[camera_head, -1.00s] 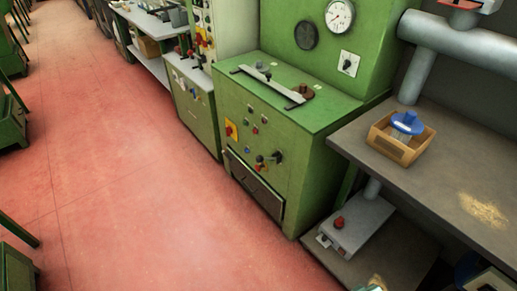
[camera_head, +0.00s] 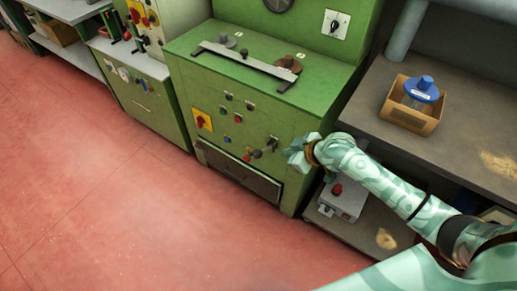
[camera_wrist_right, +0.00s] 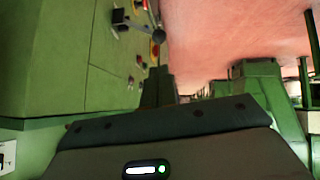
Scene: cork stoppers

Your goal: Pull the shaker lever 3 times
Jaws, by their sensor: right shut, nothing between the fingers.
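A green machine (camera_head: 230,110) has a short lever with a dark knob (camera_head: 268,147) on the right of its front panel. I take this to be the shaker lever. My right gripper (camera_head: 290,154) is shut and empty, just right of the lever and apart from it in the head view. In the right wrist view the lever (camera_wrist_right: 122,27) shows at the top, beyond the shut fingers (camera_wrist_right: 158,82), with a visible gap between. My left gripper is not in view.
A grey workbench (camera_head: 450,145) stands right of the machine, holding a cardboard box (camera_head: 408,119) with a blue-topped item (camera_head: 423,88). A lower shelf bears a grey device with a red knob (camera_head: 337,189). The red floor (camera_head: 120,210) in front is clear.

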